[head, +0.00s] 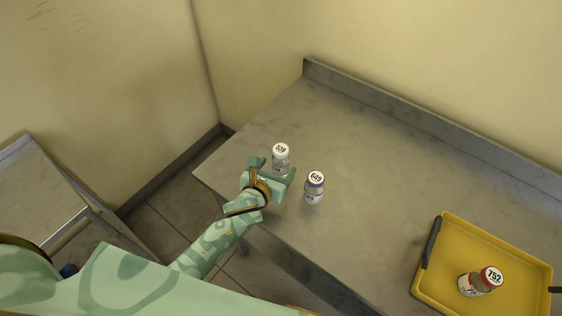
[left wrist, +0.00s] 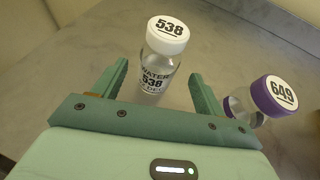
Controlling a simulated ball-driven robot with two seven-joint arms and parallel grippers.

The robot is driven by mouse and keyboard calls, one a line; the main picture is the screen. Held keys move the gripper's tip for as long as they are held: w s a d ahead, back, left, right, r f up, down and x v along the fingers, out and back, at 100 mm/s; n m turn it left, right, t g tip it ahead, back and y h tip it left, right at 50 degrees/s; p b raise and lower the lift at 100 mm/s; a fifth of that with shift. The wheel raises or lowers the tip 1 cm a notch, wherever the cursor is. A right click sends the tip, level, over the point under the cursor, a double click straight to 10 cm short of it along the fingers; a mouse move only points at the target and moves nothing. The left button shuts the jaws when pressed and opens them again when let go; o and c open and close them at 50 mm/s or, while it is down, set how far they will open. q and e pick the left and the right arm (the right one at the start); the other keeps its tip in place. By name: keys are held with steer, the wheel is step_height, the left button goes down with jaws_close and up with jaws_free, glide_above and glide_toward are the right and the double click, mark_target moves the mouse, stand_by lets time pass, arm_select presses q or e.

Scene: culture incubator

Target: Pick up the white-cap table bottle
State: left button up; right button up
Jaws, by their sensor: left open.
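The white-cap bottle (head: 281,156), a clear bottle marked 538, stands upright on the grey table. My left gripper (head: 275,171) is open right in front of it, with one finger to each side. In the left wrist view the bottle (left wrist: 157,60) stands between and just beyond the two fingertips of the gripper (left wrist: 158,78); I cannot tell whether either finger touches it. Its lower part is partly hidden by the gripper in the head view. My right gripper is not in view.
A purple-cap bottle (head: 314,188) marked 649 stands close to the right finger; it also shows in the left wrist view (left wrist: 272,95). A yellow tray (head: 437,288) holds a red-cap bottle (head: 481,281) marked 752. The table (head: 384,165) is clear toward the back.

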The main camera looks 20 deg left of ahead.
mark_target(277, 167)
arm_select(q)
steer(key=x, duration=0.2)
steer(key=b+x, duration=0.1)
steer(key=x, duration=0.1)
steer(key=shift+s+a+f, duration=0.1)
steer(key=shift+f, duration=0.35)
steer(key=shift+w+f+b, duration=0.1)
steer(key=shift+w+b, duration=0.2)
steer(key=shift+w, duration=0.2)
steer(key=shift+s, duration=0.1)
steer(key=shift+c, duration=0.3)
steer(key=c, duration=1)
steer(key=shift+c, duration=0.3)
steer(key=shift+r, duration=0.2)
